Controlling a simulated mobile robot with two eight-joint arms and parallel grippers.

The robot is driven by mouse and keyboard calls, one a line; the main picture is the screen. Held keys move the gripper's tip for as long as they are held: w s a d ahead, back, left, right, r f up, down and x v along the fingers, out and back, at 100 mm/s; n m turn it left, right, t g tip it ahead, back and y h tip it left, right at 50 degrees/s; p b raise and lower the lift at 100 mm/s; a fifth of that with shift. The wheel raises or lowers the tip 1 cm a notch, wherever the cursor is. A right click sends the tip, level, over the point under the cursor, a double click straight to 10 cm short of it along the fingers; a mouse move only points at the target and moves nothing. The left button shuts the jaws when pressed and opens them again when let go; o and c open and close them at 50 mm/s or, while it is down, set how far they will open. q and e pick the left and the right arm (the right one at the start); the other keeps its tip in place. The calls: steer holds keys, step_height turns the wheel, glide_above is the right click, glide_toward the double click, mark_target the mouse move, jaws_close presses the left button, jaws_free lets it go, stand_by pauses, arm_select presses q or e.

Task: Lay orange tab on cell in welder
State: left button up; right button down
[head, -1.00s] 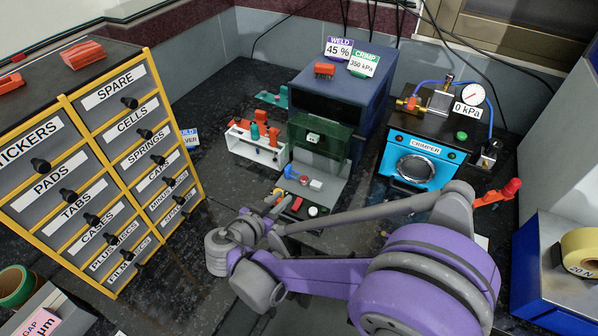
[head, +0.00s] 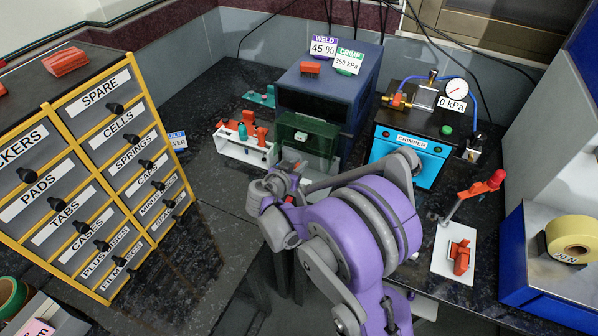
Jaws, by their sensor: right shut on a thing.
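My right gripper (head: 286,180), at the end of the purple arm, is just in front of the welder. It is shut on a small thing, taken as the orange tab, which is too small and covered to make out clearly. A small orange-red patch shows beside the wrist. My left gripper is not in view.
A white rack (head: 243,150) with orange and teal pieces stands left of the welder. The blue crimper (head: 409,155) is at right. The labelled drawer cabinet (head: 95,190) fills the left.

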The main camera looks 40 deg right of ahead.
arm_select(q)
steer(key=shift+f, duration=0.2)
arm_select(e)
step_height(320, 180, down, 3)
steer(key=shift+r, duration=0.15)
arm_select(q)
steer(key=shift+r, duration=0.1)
arm_select(e)
steer(key=shift+w+d+f, duration=0.15)
steer(key=shift+d+f, duration=0.05)
steer(key=shift+f, duration=0.25)
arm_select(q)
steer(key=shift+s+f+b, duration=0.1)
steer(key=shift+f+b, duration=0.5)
arm_select(e)
steer(key=shift+f, duration=0.6)
steer(key=c, duration=0.8)
jaws_free()
